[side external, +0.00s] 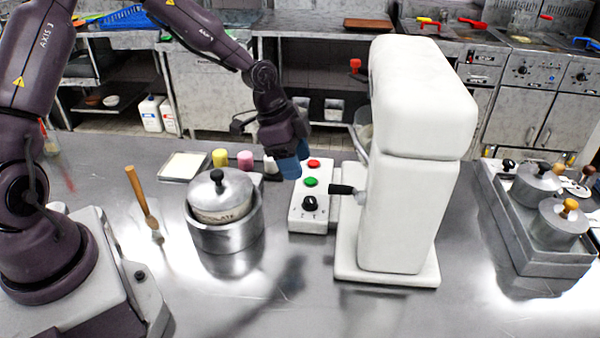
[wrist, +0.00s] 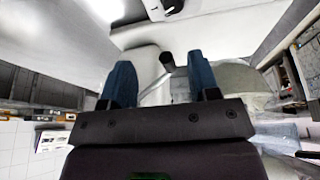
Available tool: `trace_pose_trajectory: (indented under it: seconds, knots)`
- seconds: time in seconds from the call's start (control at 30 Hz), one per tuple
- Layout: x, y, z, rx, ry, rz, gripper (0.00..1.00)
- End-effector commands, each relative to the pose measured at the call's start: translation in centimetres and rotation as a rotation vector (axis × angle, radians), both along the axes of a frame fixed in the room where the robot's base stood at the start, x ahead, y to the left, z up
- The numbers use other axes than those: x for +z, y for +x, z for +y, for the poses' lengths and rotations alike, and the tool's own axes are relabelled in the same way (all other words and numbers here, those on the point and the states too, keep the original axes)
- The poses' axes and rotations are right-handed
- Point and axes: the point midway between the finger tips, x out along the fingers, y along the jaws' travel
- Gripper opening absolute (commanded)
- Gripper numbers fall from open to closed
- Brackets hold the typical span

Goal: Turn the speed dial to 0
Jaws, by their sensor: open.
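The speed dial (side external: 310,203) is a black knob on the white control panel (side external: 311,226), below a green button (side external: 311,182) and a red button (side external: 314,163). Its setting is too small to read. My gripper (side external: 288,172) has blue fingers and hangs above the panel's upper left side, apart from the dial. In the wrist view the two blue fingers (wrist: 161,84) stand apart with nothing between them. I cannot make out the dial in the wrist view.
A large white mixer (side external: 405,220) stands right of the panel, with a black lever (side external: 342,190) on its side. A lidded pot (side external: 225,232) stands left of the panel. A metal tray (side external: 545,262) with canisters is at the right. The counter in front of the panel is clear.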

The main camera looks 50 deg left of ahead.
Motion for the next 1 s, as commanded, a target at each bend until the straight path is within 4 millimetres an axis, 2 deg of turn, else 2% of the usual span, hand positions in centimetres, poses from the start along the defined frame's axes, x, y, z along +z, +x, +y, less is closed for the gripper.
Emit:
trace_pose_trajectory:
  seconds: [0.07,0.13,0.23,0.3,0.4,0.53,0.63,0.77,0.87,1.0]
  knots:
    - [-1.8,1.8,-0.3,0.055,0.013,0.069,0.56]
    - [-3.2,3.3,0.4,0.209,0.025,0.183,0.56]
    - [-4.1,5.1,1.4,0.501,0.047,0.357,0.56]
    - [-3.7,6.3,2.0,0.736,0.064,0.467,0.56]
    - [-2.0,7.6,2.6,1.048,0.075,0.591,0.56]
    - [0.6,8.0,3.7,1.365,0.058,0.720,0.56]
    - [1.8,7.7,3.2,1.491,0.050,0.804,0.56]
    - [1.8,7.1,3.0,1.565,0.069,0.851,0.56]
    - [1.1,6.8,2.8,1.577,0.070,0.854,0.56]
    - [-0.9,6.2,2.2,1.574,0.072,0.855,0.56]
